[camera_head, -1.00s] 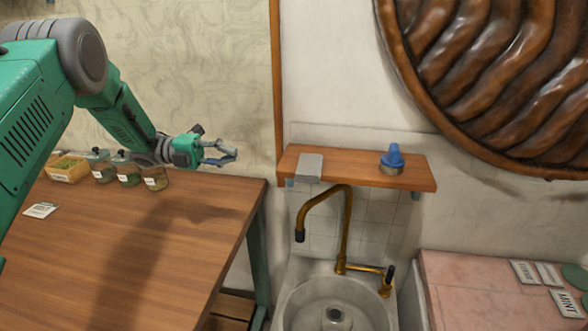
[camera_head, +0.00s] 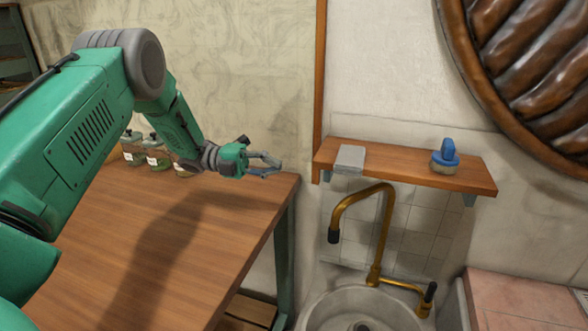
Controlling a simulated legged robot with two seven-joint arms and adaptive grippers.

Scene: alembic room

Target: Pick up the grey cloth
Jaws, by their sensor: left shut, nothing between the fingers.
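The grey cloth (camera_head: 350,158) lies folded flat at the left end of a wooden wall shelf (camera_head: 400,171) above the sink. My left gripper (camera_head: 277,165) is shut and empty. It hovers near the right end of the wooden table, left of the shelf and apart from the cloth. My right gripper is not in view.
A blue-handled brush (camera_head: 445,157) stands on the right part of the shelf. A brass tap (camera_head: 383,230) rises below the shelf over a round sink basin (camera_head: 325,312). Jars (camera_head: 157,152) stand at the back of the wooden table (camera_head: 160,235), whose front is clear.

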